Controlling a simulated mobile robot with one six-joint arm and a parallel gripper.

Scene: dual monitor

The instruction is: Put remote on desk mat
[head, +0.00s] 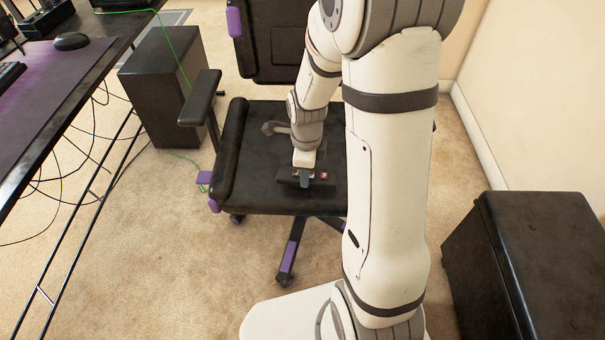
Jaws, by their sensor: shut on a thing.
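The remote (323,176) is a small dark object with a red spot, at the seat of the black office chair. My gripper (305,182) reaches down over the seat and is shut on the remote. The gripper covers part of the remote, and I cannot tell whether the remote still touches the seat. The desk mat (45,97) is a dark purple sheet on the desk at the left, well apart from my gripper.
A black mouse (71,41) and part of a keyboard (9,75) are on the mat. The chair (265,135) has an armrest (199,97) toward the desk. A black computer case (165,90) stands beside the desk. A dark cabinet (545,260) is at right. Cables hang under the desk.

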